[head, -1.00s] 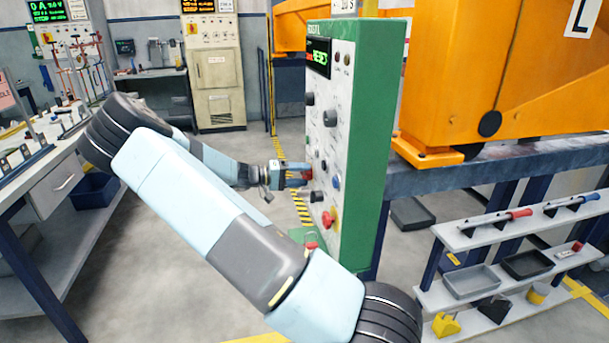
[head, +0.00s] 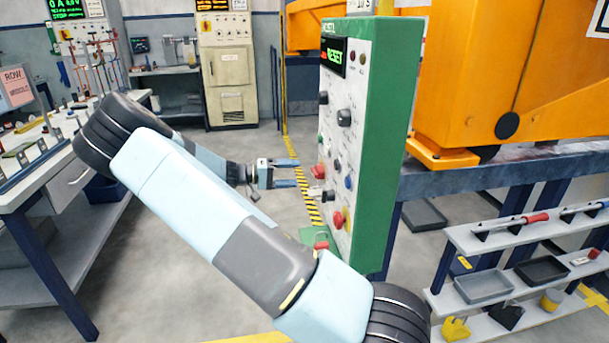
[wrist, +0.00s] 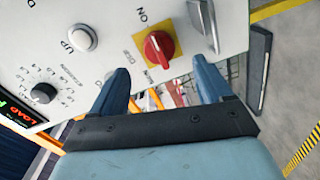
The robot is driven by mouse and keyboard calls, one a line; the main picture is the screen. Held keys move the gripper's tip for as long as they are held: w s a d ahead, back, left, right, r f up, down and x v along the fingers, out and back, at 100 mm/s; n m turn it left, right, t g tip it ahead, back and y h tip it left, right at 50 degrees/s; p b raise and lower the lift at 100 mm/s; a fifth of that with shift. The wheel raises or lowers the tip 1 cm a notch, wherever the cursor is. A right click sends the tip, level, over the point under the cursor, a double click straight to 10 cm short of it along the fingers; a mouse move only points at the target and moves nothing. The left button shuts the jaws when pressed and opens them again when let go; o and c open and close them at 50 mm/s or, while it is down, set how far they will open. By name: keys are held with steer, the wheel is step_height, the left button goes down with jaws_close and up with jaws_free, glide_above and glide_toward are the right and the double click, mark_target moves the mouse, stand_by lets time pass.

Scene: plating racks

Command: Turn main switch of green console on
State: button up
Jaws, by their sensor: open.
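The green console (head: 384,140) stands upright at centre in the head view, its pale control panel facing left. A red rotary switch (head: 318,172) sits on the panel's far side. In the wrist view a red rotary switch (wrist: 158,48) has an ON label above it and its grip lies slanted; I cannot read its exact setting. My gripper (head: 295,172) is open and empty, just left of the panel, apart from it and pointing at the red switch. In the wrist view the fingers (wrist: 161,68) sit just below and either side of the switch.
A red knob on yellow (head: 339,219) and black knobs (head: 344,117) share the panel. The display (head: 334,57) shows green RESET. A grey handle (wrist: 203,22) is beside the switch. An orange machine (head: 460,80) and a tool shelf (head: 510,240) stand right. Floor left of the console is clear.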

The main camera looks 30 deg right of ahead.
steer(key=v, duration=0.6)
stand_by(0.4)
steer(key=s+d+r+n+t+y, duration=0.1)
steer(key=s+r+y, duration=0.2)
steer(key=s+y, duration=0.3)
steer(key=s+d+r+y, duration=0.1)
steer(key=s+r+y, duration=0.35)
steer(key=s, duration=0.25)
steer(key=s+a+r+n+t+y, duration=0.1)
steer(key=s+a+r+t+y, duration=0.1)
steer(key=s, duration=0.6)
steer(key=s+a+r+n+t+y, duration=0.2)
steer(key=s+a+r+t, duration=0.1)
steer(key=s+r, duration=0.4)
steer(key=s+a+r+n+t+y, duration=0.1)
steer(key=s+a+r+t+y, duration=0.1)
steer(key=s, duration=0.7)
step_height(320, 180, up, 3)
steer(key=shift+s+a+n+t, duration=0.15)
steer(key=shift+a+n+t, duration=0.15)
steer(key=shift+a+t, duration=0.65)
